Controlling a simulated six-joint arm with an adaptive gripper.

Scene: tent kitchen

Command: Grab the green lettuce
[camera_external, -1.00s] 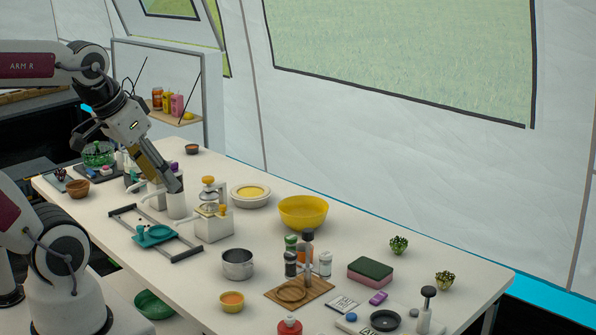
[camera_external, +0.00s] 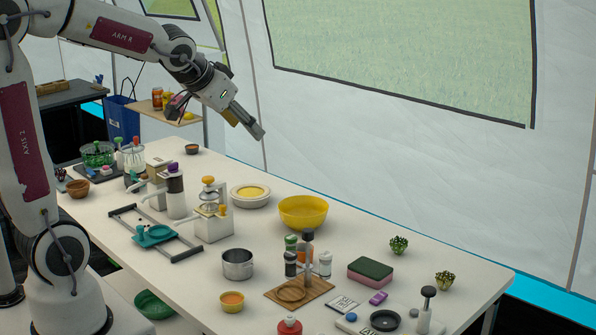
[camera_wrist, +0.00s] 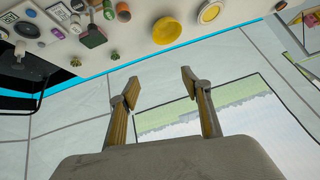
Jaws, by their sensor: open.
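Two small leafy clumps sit on the right part of the white table. One is bright green, the green lettuce (camera_external: 399,245); the other clump (camera_external: 445,280) is more yellowish and nearer the right end. In the wrist view, the green lettuce (camera_wrist: 115,56) appears near the table edge, with the other clump (camera_wrist: 75,62) to its left. Both are small there. My gripper (camera_external: 258,131) is raised in the air above the back of the table, far to the left of the lettuce. Its two fingers (camera_wrist: 155,88) are spread apart with nothing between them.
A pink and green sponge (camera_external: 370,271) lies left of the lettuce. A yellow bowl (camera_external: 303,212), a plate (camera_external: 250,196), a pot (camera_external: 237,264) and a wooden stand with shakers (camera_external: 300,290) occupy the middle. The table around the lettuce is clear. The tent wall rises behind.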

